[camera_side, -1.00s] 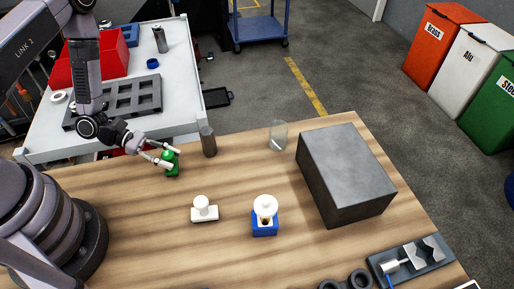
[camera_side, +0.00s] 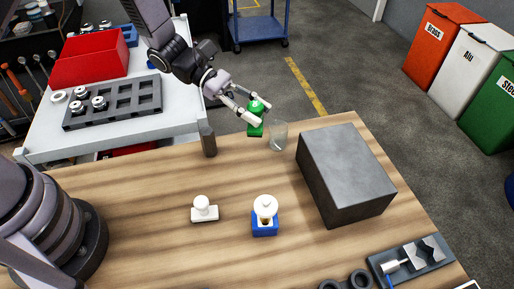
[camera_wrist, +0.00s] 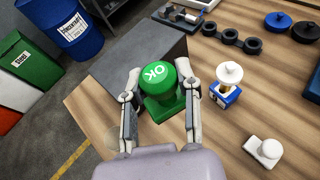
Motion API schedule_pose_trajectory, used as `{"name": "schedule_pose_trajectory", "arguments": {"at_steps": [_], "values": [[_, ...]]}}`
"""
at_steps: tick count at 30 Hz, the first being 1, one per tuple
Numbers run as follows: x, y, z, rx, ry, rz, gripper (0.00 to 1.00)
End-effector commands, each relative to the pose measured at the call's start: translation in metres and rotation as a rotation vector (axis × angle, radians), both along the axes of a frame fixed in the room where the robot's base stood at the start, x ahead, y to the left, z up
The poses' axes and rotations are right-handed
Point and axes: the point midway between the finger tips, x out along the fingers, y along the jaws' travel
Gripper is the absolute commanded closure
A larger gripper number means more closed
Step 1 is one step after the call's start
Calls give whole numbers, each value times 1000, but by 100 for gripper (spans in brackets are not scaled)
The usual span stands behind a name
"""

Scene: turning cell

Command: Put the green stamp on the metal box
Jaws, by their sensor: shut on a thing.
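The green stamp (camera_side: 256,118) is between the fingers of my gripper (camera_side: 254,114), held up in the air near the far edge of the wooden table. In the wrist view the stamp (camera_wrist: 166,84) shows a round knob marked OK on a squarish base, with a finger of my gripper (camera_wrist: 162,92) on each side. The metal box (camera_side: 346,172) is a dark grey block on the right part of the table, with a bare flat top. In the wrist view the box (camera_wrist: 112,68) lies beyond the stamp and is partly hidden by it.
A clear glass (camera_side: 278,136) stands close to the stamp, left of the box. A dark cylinder (camera_side: 208,142) stands at the table's far edge. A white stamp (camera_side: 204,210) and a blue block with a white-topped piece (camera_side: 265,218) stand in front. A fixture (camera_side: 412,262) lies front right.

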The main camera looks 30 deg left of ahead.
Motion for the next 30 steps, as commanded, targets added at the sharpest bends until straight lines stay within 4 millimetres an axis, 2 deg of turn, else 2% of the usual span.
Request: {"name": "schedule_pose_trajectory", "arguments": {"at_steps": [1, 3, 7, 11, 14, 22, 27, 30], "values": [[-2, -21, 13, -2, -8, -24, 100], [-4, -42, 27, -3, -6, -39, 100], [-9, -68, 44, -1, -1, -57, 100], [-7, -82, 47, 1, 3, -63, 100], [4, -95, 40, 1, 4, -63, 100], [54, -144, 8, 2, 4, -63, 100], [73, -162, -26, 2, 5, -63, 100], [81, -169, -37, 1, 4, -62, 100]]}}
